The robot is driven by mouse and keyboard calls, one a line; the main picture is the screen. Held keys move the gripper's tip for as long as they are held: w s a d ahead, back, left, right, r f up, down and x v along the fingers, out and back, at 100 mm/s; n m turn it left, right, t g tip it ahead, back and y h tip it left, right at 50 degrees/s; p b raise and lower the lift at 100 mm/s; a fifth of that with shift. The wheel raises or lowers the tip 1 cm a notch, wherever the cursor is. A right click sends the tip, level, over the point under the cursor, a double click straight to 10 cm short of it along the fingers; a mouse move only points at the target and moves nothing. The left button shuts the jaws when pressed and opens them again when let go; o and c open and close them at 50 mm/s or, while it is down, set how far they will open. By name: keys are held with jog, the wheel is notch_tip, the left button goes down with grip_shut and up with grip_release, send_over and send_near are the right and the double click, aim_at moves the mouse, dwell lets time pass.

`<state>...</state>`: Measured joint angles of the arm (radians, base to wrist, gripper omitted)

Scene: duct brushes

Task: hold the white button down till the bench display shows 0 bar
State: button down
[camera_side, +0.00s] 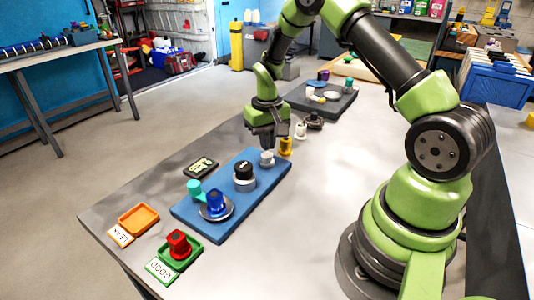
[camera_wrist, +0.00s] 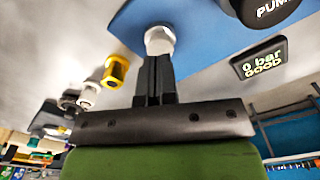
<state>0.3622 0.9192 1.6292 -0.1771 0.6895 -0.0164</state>
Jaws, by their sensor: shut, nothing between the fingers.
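The white button (camera_side: 267,159) stands at the far end of the blue board (camera_side: 262,190); it also shows in the wrist view (camera_wrist: 160,40). My gripper (camera_side: 267,147) is shut and empty, its fingertips (camera_wrist: 158,56) right at the button's top. They appear to touch it; how far it is pressed I cannot tell. The bench display (camera_side: 201,167) lies beside the board. In the wrist view the display (camera_wrist: 260,60) reads "0 bar" and "GOOD".
A black knob (camera_side: 244,169), marked PUMP in the wrist view, and a blue brush (camera_side: 216,200) with a teal part (camera_side: 195,188) stand on the board. A red brush (camera_side: 178,243) sits in the green GOOD tray; the orange LEAK tray (camera_side: 140,218) is empty. A yellow brush (camera_side: 286,147) stands near my gripper.

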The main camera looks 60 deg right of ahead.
jog(key=shift+r, duration=2.25)
jog(key=shift+r, duration=0.1)
jog(key=s+a+r+t, duration=0.2)
jog(key=a+r, duration=0.3)
jog(key=r, duration=0.5)
jog(key=s+a+r+n+t+y, duration=0.1)
jog(key=s+a+r+t, duration=0.1)
jog(key=s+a+r, duration=0.3)
jog(key=s+a+r+n+t+y, duration=0.1)
jog(key=s+a+r+t, duration=0.2)
jog(key=s, duration=0.8)
jog(key=shift+s+a+r, duration=0.35)
jog(key=shift+a+r, duration=0.5)
jog(key=shift+a, duration=0.3)
